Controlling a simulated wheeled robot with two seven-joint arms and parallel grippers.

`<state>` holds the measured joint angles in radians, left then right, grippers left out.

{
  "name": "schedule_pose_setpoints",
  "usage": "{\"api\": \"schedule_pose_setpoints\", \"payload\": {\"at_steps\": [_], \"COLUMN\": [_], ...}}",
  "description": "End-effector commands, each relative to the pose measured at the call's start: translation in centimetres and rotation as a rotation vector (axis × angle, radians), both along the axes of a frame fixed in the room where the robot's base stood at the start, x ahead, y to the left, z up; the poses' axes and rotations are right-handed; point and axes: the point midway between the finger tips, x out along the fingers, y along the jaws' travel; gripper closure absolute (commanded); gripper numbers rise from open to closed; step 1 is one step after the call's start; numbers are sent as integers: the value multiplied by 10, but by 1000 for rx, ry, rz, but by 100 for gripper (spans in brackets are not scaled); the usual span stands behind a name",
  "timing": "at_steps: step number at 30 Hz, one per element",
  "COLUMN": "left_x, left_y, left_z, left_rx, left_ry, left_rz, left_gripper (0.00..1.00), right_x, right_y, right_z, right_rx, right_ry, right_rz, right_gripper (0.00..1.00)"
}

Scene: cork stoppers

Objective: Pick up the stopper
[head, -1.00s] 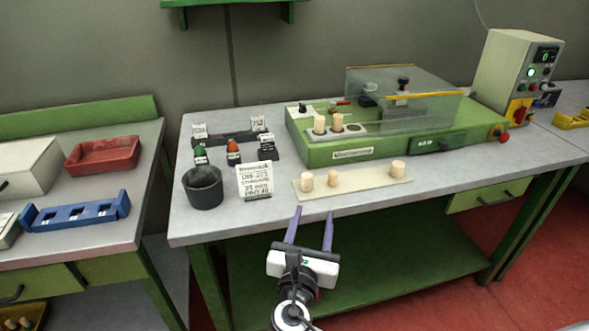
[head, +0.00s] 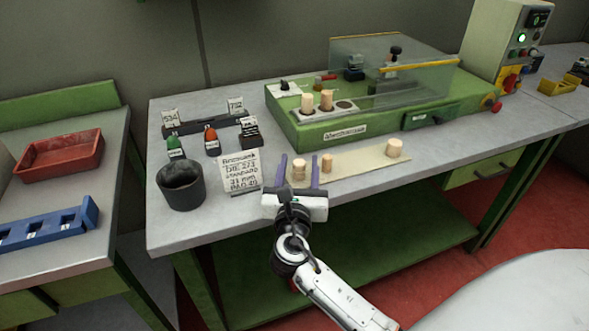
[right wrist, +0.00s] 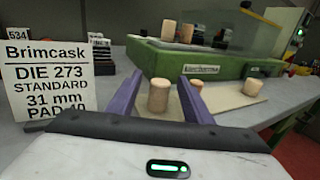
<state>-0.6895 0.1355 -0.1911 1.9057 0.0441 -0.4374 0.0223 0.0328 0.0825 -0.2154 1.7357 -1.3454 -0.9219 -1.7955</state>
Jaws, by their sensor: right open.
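Three cork stoppers stand on a pale strip (head: 358,161) at the front of the workbench. The left stopper (head: 298,170) stands between the two purple fingers of my right gripper (head: 299,168), which is open. In the right wrist view, the same stopper (right wrist: 158,96) shows upright between the fingers, with a gap visible on its left side. The middle stopper (head: 326,163) is just right of the right finger; in the right wrist view it is partly hidden behind that finger. The right stopper (head: 394,147) stands farther along the strip. My left gripper is out of view.
A sign card (head: 240,174) stands close left of my right gripper, with a dark cup (head: 180,186) beyond it. The green machine (head: 345,128) behind the strip holds two more stoppers (head: 326,99) in its block. Small bottles (head: 212,141) stand behind the card.

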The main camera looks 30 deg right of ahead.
Motion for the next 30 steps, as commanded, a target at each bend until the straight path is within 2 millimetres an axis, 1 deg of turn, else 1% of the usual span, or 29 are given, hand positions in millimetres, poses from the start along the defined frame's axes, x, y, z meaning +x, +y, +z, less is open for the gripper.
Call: {"api": "schedule_pose_setpoints", "payload": {"at_steps": [4,9,14,15,17,26,28,30], "left_x": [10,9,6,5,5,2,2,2], "left_y": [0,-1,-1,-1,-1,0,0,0], "left_z": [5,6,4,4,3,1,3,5], "left_rx": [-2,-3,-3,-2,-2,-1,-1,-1], "left_ry": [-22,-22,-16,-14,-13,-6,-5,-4], "left_rz": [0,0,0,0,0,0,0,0], "left_gripper": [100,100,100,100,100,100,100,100], "right_x": [2,2,2,2,2,2,2,2], "right_y": [-5,-5,-4,-4,-4,-4,-4,-4], "right_z": [0,0,0,0,0,1,5,15], "right_rx": [1,1,1,1,1,1,2,2], "right_ry": [1,1,1,1,1,0,-1,-3], "right_rz": [0,0,0,0,0,0,0,-1], "right_gripper": [54,54,81,88,98,98,98,98]}}
